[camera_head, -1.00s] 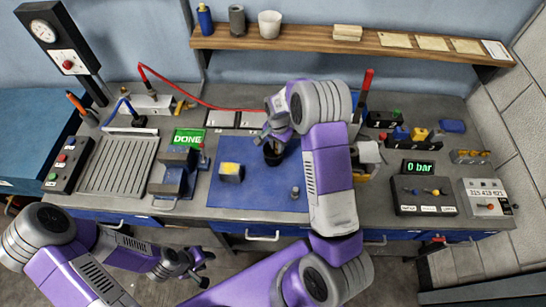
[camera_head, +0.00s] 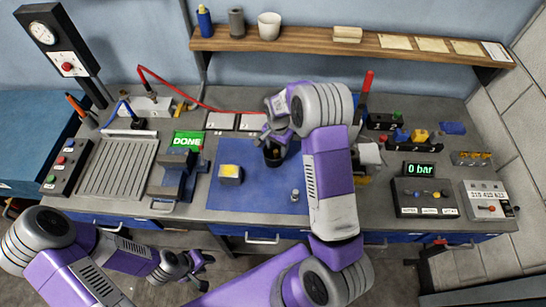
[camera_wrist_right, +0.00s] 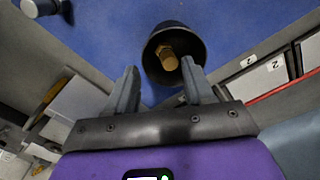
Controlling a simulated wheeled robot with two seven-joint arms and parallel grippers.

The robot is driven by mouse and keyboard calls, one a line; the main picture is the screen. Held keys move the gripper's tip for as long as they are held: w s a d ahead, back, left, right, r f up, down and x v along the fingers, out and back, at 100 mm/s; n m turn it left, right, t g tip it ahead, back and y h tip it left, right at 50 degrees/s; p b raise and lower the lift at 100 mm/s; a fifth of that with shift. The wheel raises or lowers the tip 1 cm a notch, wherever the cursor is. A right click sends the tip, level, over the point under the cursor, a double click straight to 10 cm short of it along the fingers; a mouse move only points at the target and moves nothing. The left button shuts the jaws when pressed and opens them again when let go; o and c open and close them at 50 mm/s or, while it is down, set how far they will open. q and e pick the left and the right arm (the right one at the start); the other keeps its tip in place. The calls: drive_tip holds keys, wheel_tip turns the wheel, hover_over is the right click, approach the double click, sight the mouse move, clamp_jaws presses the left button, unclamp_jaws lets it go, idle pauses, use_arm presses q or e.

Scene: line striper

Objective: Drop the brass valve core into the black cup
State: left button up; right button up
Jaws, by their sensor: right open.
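The black cup (camera_head: 274,158) stands on the blue mat (camera_head: 262,194). It also shows in the right wrist view (camera_wrist_right: 158,28), with its mouth towards the camera. The brass valve core (camera_wrist_right: 168,58) is inside the cup, seen through its mouth. My right gripper (camera_head: 268,140) is open above the cup; in the right wrist view its fingers (camera_wrist_right: 158,68) are apart, with nothing held between them. My left gripper (camera_head: 203,269) is in front of the bench, low and away from the cup. Its fingers look apart and empty.
A yellow-topped block (camera_head: 230,173) and a small metal part (camera_head: 295,195) are on the mat. A vise (camera_head: 176,176) stands left of the mat. A gauge box reading 0 bar (camera_head: 424,190) is at the right. The mat's front middle is clear.

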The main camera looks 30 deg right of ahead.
wheel_tip(320, 180, up, 6)
drive_tip(key=shift+r, duration=0.25)
drive_tip(key=shift+f, duration=0.1)
idle(0.4)
